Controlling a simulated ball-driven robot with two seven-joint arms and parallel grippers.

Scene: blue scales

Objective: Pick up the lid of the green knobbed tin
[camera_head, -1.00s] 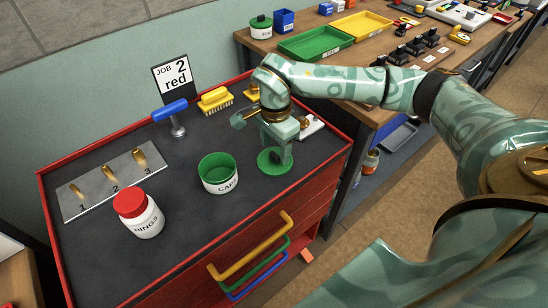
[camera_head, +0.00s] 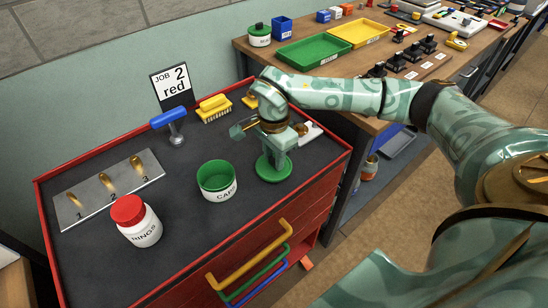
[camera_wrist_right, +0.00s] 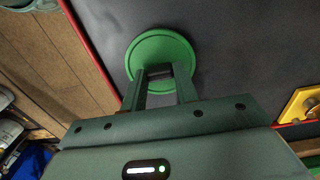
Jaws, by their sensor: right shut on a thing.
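The green lid (camera_head: 265,172) is a round disc on the dark cart top, right of the open green and white tin (camera_head: 219,190) marked CAPS. My right gripper (camera_head: 274,161) is above the lid, shut on its knob, which the fingers mostly hide. In the right wrist view the lid (camera_wrist_right: 160,43) lies flat beyond the fingertips (camera_wrist_right: 160,72), with a dark bit of the knob between them. I cannot tell a gap between the lid and the cart top. My left gripper is not in view.
Another green-lidded tin (camera_head: 259,38) stands on the bench behind.

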